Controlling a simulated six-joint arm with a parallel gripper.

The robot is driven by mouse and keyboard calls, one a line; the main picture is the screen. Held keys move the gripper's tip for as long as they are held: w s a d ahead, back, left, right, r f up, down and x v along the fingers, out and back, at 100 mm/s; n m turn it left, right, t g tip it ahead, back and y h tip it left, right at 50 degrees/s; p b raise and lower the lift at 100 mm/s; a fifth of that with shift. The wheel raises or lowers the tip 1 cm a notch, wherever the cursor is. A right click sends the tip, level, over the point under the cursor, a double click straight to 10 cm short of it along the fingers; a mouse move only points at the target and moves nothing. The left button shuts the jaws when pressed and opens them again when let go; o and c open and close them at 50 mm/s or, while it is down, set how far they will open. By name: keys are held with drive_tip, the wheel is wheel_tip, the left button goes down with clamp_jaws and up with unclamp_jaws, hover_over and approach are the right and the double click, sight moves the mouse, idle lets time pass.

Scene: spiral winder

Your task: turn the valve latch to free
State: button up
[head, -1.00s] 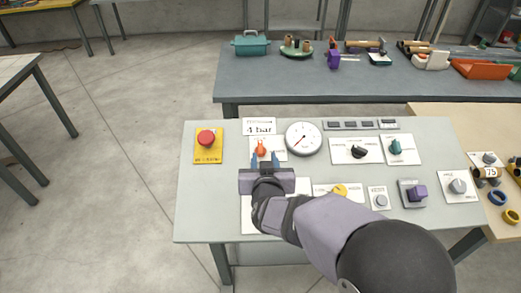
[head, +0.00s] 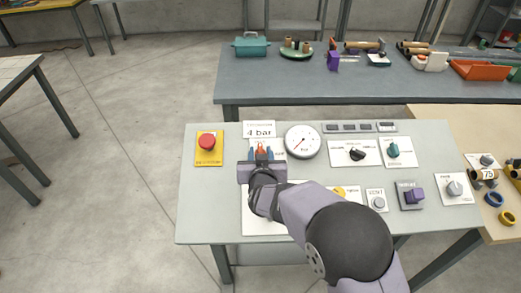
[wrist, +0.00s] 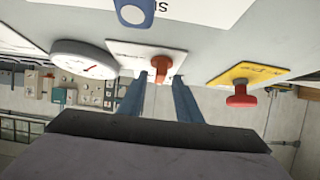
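An orange knob (head: 261,147) sits on a white plate (head: 281,146) near the panel's top left, left of the round gauge. I cannot read which control is named the valve latch. My gripper (head: 260,155) is at this orange knob, with one blue finger on each side of it. In the wrist view the orange knob (wrist: 159,66) shows between the two fingertips (wrist: 160,82), with narrow gaps visible beside it. The fingers are apart and hold nothing that I can see. The lower part of the plate is hidden by my gripper.
A red emergency button (head: 206,141) on a yellow plate stands left of my gripper. The gauge (head: 302,140) is close on the right. A black knob (head: 357,153), a teal knob (head: 393,150), a yellow knob (head: 339,191) and a purple block-shaped control (head: 413,195) stand further right.

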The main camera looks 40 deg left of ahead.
drive_tip(key=shift+w+a+f, duration=0.15)
drive_tip(key=shift+w+a, duration=0.1)
clamp_jaws()
